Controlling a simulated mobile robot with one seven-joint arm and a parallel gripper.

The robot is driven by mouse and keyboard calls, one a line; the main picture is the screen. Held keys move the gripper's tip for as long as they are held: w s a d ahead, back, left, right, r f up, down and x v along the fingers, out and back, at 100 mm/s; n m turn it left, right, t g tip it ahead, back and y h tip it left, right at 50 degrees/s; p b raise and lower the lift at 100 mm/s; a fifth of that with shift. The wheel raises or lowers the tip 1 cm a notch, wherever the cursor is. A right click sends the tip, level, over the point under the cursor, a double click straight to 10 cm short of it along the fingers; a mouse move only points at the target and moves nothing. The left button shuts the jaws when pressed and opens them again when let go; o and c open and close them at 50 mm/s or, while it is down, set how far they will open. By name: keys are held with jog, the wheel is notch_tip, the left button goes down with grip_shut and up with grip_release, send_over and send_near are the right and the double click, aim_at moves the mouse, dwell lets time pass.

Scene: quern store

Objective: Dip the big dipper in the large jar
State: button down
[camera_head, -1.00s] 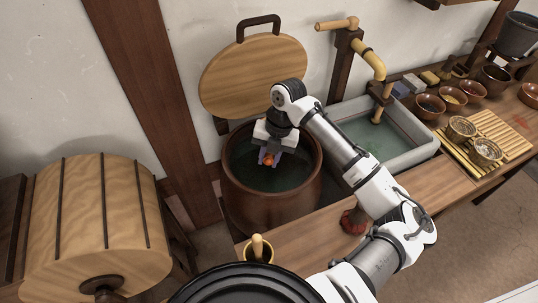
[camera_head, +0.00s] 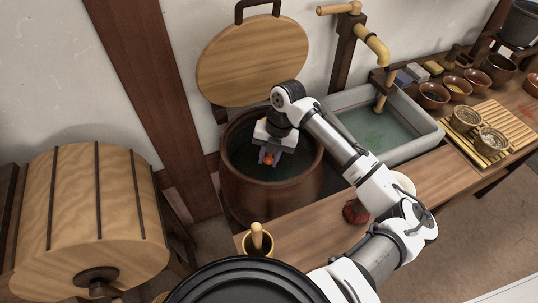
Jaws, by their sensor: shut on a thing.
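The large jar (camera_head: 240,195) is a brown, round vessel with dark greenish liquid inside, standing left of the stone basin. My gripper (camera_head: 268,158) points down inside the jar's mouth. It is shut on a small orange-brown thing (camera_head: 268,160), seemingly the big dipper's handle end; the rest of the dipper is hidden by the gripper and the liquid. I cannot tell how deep it reaches.
A round wooden lid (camera_head: 252,60) leans on the wall behind the jar. A stone basin (camera_head: 436,133) with a bamboo spout (camera_head: 376,50) stands to the right. A bamboo cup (camera_head: 258,245) stands in front. Several bowls (camera_head: 433,94) line the counter, and a wooden drum (camera_head: 90,215) stands left.

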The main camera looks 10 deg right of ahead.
jog(key=shift+d+b+x, duration=0.2)
jog(key=shift+b+x, duration=0.5)
jog(key=shift+x, duration=0.2)
jog(key=shift+d+b+x, duration=0.2)
jog(key=shift+b+x, duration=0.45)
jog(key=shift+x, duration=0.2)
jog(key=shift+w+f+b, duration=0.1)
jog(key=shift+f+b, duration=0.3)
dwell(0.8)
dwell(3.1)
jog(key=shift+a+p+v, duration=0.15)
jog(key=shift+p+v, duration=0.3)
jog(key=shift+v, duration=0.3)
jog(key=shift+a+p+v, duration=0.2)
jog(key=shift+p+v, duration=0.2)
jog(key=shift+v, duration=0.3)
jog(key=shift+r, duration=0.25)
jog(key=shift+r+t+h+b, duration=0.3)
jog(key=shift+r+t+b, duration=0.4)
jog(key=shift+r, duration=0.35)
